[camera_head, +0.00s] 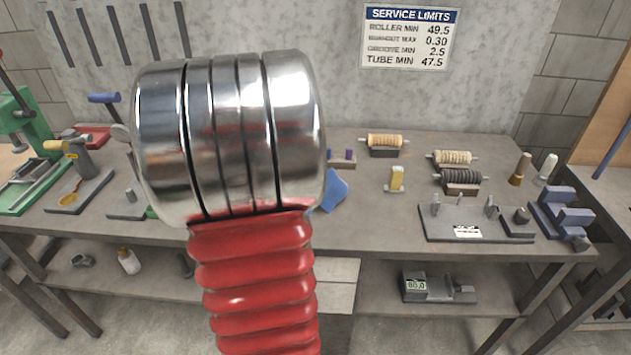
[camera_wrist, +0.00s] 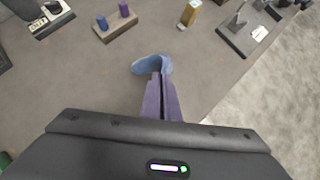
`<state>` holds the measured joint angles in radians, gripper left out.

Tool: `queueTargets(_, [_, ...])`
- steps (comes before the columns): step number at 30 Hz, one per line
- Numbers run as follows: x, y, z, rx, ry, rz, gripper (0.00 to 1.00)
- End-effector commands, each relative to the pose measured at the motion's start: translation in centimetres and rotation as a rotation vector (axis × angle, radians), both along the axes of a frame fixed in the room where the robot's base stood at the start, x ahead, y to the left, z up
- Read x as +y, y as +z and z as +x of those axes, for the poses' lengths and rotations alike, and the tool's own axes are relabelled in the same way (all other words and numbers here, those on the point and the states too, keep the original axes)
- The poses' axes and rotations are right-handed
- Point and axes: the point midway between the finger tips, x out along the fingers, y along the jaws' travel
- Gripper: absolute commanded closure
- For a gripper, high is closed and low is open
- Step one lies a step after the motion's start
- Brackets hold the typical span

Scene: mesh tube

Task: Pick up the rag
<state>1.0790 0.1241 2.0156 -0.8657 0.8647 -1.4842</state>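The blue rag (camera_wrist: 148,65) lies bunched at my fingertips in the wrist view, close to the front edge of the workbench. In the head view the rag (camera_head: 331,191) shows just right of my arm, partly hidden by it. My gripper (camera_wrist: 161,75) has its two purple fingers close together, with a thin dark line between them. Their tips meet the rag's folded right part, and the gripper looks shut on it. My gripper is hidden behind my arm in the head view. I cannot tell whether the rag is clear of the bench.
A small block with blue and purple pegs (camera_wrist: 115,22) stands beyond the rag. A yellow piece (camera_head: 397,178) stands to its right. A grey fixture plate (camera_head: 476,222) and wound rollers (camera_head: 453,158) are farther right. Bare bench surrounds the rag.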

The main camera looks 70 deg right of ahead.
Motion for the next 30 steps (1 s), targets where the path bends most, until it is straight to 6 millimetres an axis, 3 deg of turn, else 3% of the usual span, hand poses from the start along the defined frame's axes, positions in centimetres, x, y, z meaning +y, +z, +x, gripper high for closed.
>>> queueTargets(11, [0.0, 0.7, 0.0, -0.001, 0.0, -0.003, 1.0])
queueTargets(24, [-0.1, 8.1, 0.0, -0.002, 0.0, -0.004, 1.0])
queueTargets(30, [0.0, 9.1, 0.0, 0.0, 0.0, 0.0, 1.0])
